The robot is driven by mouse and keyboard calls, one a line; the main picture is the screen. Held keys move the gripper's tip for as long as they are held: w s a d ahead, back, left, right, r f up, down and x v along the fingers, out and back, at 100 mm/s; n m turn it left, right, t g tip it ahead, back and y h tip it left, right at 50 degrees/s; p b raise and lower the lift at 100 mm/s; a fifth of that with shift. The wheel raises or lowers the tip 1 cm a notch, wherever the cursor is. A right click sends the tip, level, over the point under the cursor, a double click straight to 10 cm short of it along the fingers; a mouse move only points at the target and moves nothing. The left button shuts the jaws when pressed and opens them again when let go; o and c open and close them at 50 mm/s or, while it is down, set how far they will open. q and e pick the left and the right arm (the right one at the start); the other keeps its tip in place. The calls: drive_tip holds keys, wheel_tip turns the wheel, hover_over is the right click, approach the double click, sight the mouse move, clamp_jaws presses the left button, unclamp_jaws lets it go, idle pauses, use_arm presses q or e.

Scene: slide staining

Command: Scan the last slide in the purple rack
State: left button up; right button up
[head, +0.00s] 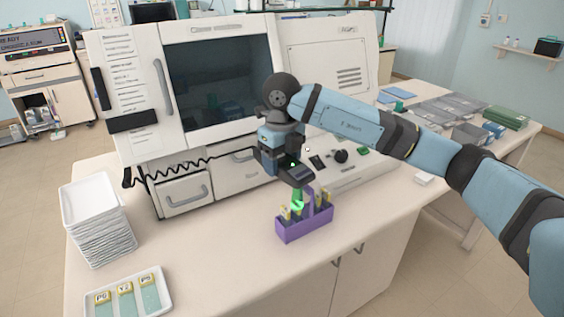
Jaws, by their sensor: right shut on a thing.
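The purple rack (304,228) stands on the bench in front of the large machine. Several slides with yellowish labels (285,213) stand upright in it; which one is last I cannot tell. My right gripper (284,160) is shut on a dark handheld scanner (297,173), held just above the rack with its head pointing down. A small green light shows on the scanner, and a bright green glow lies below it at the slides. The scanner and glow partly hide the rack's back and middle. My left gripper is not in view.
A black coiled cord (205,163) runs from the machine's left side to the scanner. A white tray (169,301) with three labelled slides lies at front left, below a stack of white trays (98,222). The bench between them and the rack is clear.

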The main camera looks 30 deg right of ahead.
wheel_tip(320, 180, up, 2)
drive_tip(key=shift+r+p, duration=0.1)
drive_tip(key=shift+p, duration=0.3)
